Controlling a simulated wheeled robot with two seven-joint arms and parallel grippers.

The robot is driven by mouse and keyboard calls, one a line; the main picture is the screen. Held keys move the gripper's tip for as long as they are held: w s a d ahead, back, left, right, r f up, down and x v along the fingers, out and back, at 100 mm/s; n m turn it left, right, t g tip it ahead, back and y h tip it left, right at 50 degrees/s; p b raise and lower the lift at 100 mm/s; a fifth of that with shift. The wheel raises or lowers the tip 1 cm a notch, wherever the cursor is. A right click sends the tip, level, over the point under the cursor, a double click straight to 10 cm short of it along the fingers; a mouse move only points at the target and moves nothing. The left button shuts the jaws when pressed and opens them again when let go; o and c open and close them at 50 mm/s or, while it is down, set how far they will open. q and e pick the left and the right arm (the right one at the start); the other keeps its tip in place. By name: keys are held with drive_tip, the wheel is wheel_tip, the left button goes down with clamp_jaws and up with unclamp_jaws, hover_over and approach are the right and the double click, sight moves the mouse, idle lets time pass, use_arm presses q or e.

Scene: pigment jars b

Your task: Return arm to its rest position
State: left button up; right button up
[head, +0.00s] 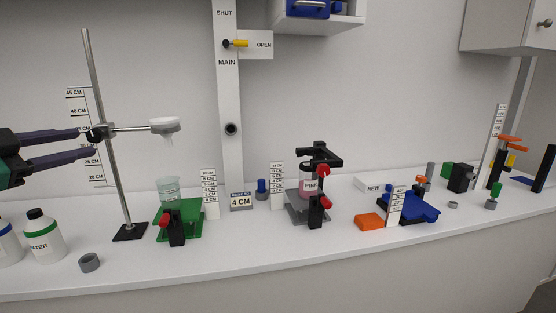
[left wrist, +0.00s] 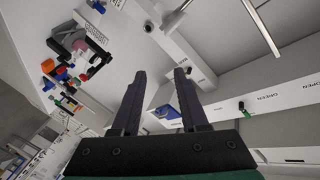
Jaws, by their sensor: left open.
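My left gripper (head: 86,143) reaches in from the left edge of the head view. Its two long dark fingers are apart with nothing between them. They end close to the metal stand pole (head: 107,190), near the clamp that bears a white funnel (head: 165,125); I cannot tell whether they touch it. In the left wrist view the same gripper (left wrist: 160,75) shows with spread fingers and an empty gap. My right gripper is in neither view.
A beaker (head: 169,188) stands on a green jack (head: 190,215) below the funnel. White bottles (head: 45,238) and a grey ring (head: 89,263) are at the left. A pink jar (head: 310,184), a blue platform (head: 415,208) and an orange block (head: 369,222) stand further right. The front counter strip is mostly clear.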

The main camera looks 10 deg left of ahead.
use_arm(q)
drive_tip(key=w+d+f+m+g+h, duration=0.1)
drive_tip(key=w+d+f, duration=0.5)
drive_tip(key=d+f, duration=0.3)
drive_tip(key=w+d+f+g+h, duration=0.1)
drive_tip(key=w+d+f+h, duration=0.1)
drive_tip(key=w+d+f, duration=0.65)
drive_tip(key=s+d+f+n+y, duration=0.2)
drive_tip(key=s+d+f, duration=0.1)
drive_tip(key=f, duration=0.8)
drive_tip(key=s+a+f+n+g+y, duration=0.3)
drive_tip(key=s+f+n+g, duration=0.6)
drive_tip(key=s+f, duration=1.3)
drive_tip(key=s+f+m+g, duration=0.3)
drive_tip(key=f, duration=2)
drive_tip(key=s+a+f+g, duration=0.1)
drive_tip(key=s+a+f, duration=0.1)
drive_tip(key=s+f, duration=1.3)
drive_tip(key=shift+s+a+g, duration=0.3)
drive_tip(key=shift+s+a, duration=0.1)
drive_tip(key=shift+s, duration=0.85)
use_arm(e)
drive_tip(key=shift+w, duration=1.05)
